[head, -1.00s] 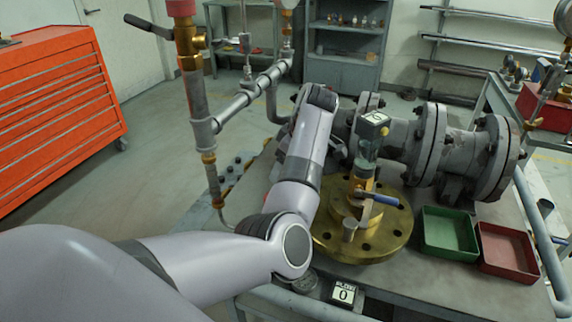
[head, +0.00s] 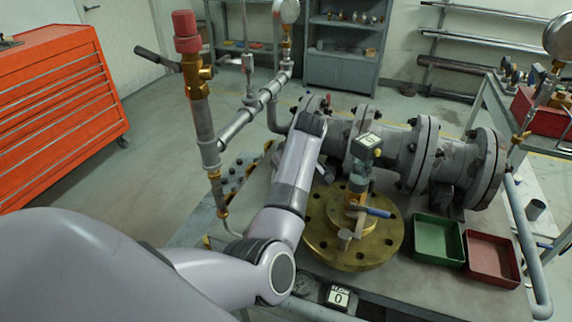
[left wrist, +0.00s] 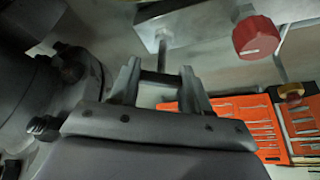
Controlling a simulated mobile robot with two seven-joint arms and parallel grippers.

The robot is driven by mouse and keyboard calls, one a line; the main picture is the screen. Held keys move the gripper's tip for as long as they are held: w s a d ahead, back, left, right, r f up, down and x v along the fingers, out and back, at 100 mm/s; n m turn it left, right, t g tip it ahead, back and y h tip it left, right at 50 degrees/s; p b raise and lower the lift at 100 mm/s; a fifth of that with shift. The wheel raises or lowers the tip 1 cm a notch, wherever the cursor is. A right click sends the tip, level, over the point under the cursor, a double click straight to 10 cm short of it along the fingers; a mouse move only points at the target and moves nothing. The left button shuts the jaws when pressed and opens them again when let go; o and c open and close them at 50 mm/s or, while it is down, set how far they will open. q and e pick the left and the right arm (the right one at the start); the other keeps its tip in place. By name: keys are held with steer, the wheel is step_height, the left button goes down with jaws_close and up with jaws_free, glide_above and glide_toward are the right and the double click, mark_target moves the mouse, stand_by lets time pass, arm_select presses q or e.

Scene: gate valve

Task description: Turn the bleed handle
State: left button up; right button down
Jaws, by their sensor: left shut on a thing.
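My left gripper (left wrist: 160,82) shows in the left wrist view, its two fingers closed on a dark bar (left wrist: 160,77) that spans between them. Most of that bar is hidden, so I cannot tell if it is the bleed handle. In the head view my left arm reaches the left end of the grey valve body (head: 400,150); its gripper is hidden behind the forearm. A dark lever (head: 158,60) sits on a brass valve under a red cap (head: 186,32) at left. A blue handle (head: 370,211) sits above the brass flange (head: 365,255). My right gripper is not in view.
A red knob (left wrist: 257,37) is right of the fingers in the left wrist view, and dark bolted metal (left wrist: 60,80) is close on the left. A green tray (head: 438,241) and a red tray (head: 491,259) lie on the bench. An orange tool cabinet (head: 60,110) stands at left.

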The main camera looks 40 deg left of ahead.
arm_select(q)
steer(key=m, duration=0.2)
steer(key=m+t, duration=0.1)
steer(key=m, duration=0.1)
steer(key=shift+m+t+h, duration=0.3)
steer(key=shift+h, duration=0.1)
steer(key=m+t+h, duration=0.1)
steer(key=m, duration=0.2)
steer(key=shift+m, duration=0.3)
steer(key=shift+m+h, duration=0.6)
steer(key=shift+m, duration=1)
steer(key=o, duration=1.1)
steer(key=shift+c, duration=0.2)
steer(key=shift+r, duration=0.1)
steer(key=v, duration=0.7)
steer(key=shift+s, duration=0.15)
